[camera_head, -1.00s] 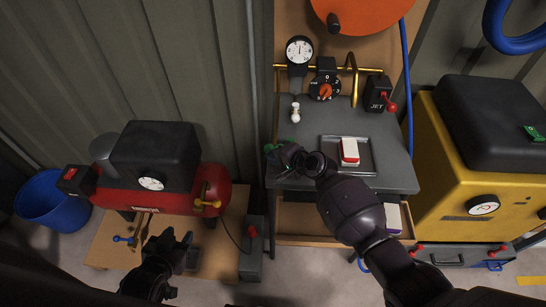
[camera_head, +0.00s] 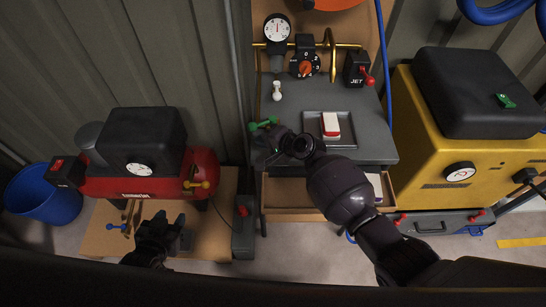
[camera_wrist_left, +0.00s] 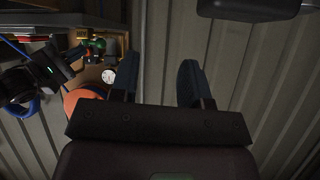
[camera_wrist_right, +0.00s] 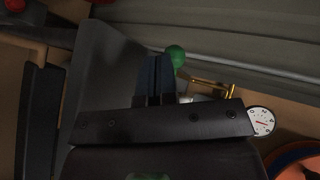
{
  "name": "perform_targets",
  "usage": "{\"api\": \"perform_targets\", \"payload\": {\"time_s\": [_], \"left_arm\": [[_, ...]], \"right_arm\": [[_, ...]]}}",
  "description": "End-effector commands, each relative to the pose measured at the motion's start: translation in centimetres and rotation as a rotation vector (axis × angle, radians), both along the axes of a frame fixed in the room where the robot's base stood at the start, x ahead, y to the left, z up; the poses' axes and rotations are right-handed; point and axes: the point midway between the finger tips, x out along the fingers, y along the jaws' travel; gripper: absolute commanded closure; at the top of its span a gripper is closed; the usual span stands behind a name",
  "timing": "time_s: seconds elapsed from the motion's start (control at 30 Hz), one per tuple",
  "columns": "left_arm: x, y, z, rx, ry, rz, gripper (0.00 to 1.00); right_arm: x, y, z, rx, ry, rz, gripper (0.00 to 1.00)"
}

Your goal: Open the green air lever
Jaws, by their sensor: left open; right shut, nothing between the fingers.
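The green air lever (camera_head: 263,123) is at the left edge of the grey bench top (camera_head: 352,104) in the head view. A green knob (camera_wrist_right: 176,56) shows in the right wrist view, just to the right of my right gripper's fingertips (camera_wrist_right: 155,62). My right gripper (camera_head: 264,155) is shut and empty, close below the lever; I cannot tell whether it touches it. My left gripper (camera_head: 163,226) is open and empty, low by the red compressor (camera_head: 134,187). Its open fingers (camera_wrist_left: 158,75) show in the left wrist view.
Above the bench are a gauge (camera_head: 277,28), an orange dial (camera_head: 305,68) and a red jet lever (camera_head: 366,76). A tray with a red and white block (camera_head: 331,127) lies on the bench. A yellow machine (camera_head: 463,160) stands right; a blue bucket (camera_head: 42,196) stands left.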

Motion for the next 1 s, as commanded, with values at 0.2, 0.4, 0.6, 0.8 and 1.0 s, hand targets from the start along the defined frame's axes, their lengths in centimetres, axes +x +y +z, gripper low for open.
{"api": "perform_targets", "payload": {"time_s": [0.2, 0.4, 0.6, 0.8, 1.0], "left_arm": [[-1.5, 0.1, 0.1, -0.003, 0.030, 0.009, 0.57], [-1.3, 0.2, 0.6, -0.001, 0.029, 0.009, 0.57], [-1.3, 0.2, 0.8, -0.001, 0.029, 0.007, 0.57], [-1.4, 0.2, 0.6, -0.001, 0.035, 0.008, 0.57], [-1.5, 0.2, 0.5, -0.001, 0.038, 0.009, 0.57]], "right_arm": [[-2.5, -0.6, 1.5, 0.002, 0.001, -0.001, 1.00], [-5.1, -1.4, 2.8, 0.002, 0.001, -0.001, 1.00], [-7.3, -2.1, 3.9, 0.001, 0.000, 0.000, 1.00], [-8.4, -2.4, 4.6, 0.000, 0.001, 0.000, 1.00], [-8.7, -2.5, 4.7, 0.000, 0.001, 0.000, 1.00]]}}
